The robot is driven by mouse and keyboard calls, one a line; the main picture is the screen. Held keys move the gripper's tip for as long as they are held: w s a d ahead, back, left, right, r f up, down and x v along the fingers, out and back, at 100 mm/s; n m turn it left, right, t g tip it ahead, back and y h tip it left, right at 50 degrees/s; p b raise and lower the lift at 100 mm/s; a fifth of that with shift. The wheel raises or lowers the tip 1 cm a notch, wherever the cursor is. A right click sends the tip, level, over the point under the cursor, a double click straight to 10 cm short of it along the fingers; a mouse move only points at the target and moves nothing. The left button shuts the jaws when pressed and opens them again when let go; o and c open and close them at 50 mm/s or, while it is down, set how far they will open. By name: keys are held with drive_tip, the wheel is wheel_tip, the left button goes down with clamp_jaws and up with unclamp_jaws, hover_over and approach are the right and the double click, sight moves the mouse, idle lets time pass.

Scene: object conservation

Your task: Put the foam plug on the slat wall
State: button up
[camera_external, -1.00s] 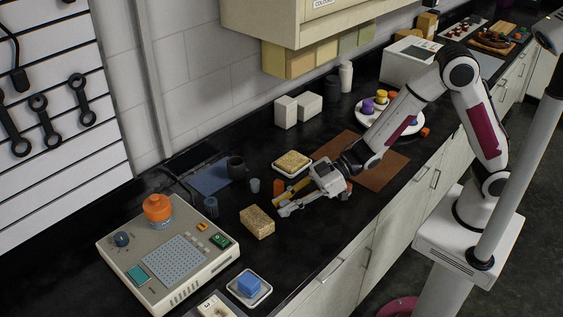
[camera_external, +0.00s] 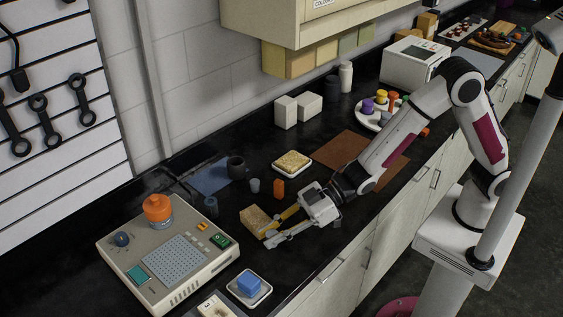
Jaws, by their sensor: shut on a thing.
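My gripper (camera_external: 269,238) is low over the counter at the tan speckled block (camera_external: 254,217), which is likely the foam plug. The fingers reach the block's right and near side and cover part of it; their contact is partly hidden. The block is at counter level, between the beige device and my arm. A small orange upright piece (camera_external: 279,188) stands behind the gripper, apart from it. The white slat wall (camera_external: 50,150) is at the far left, with dark grooves and several dark wrenches hanging on it.
The beige device (camera_external: 170,255) with an orange knob-like top stands left of the block. A blue cube (camera_external: 248,283) on a white dish is in front. A tan slab on a dish (camera_external: 292,163), a dark mug (camera_external: 236,167) and small cups are behind. A brown mat (camera_external: 345,150) lies to the right.

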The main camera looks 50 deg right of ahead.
idle(0.3)
hover_over(273, 267)
drive_tip(key=shift+f, duration=3.15)
drive_tip(key=shift+f, duration=1.85)
drive_tip(key=shift+f, duration=0.15)
drive_tip(key=o, duration=0.7)
drive_tip(key=shift+v, duration=6.05)
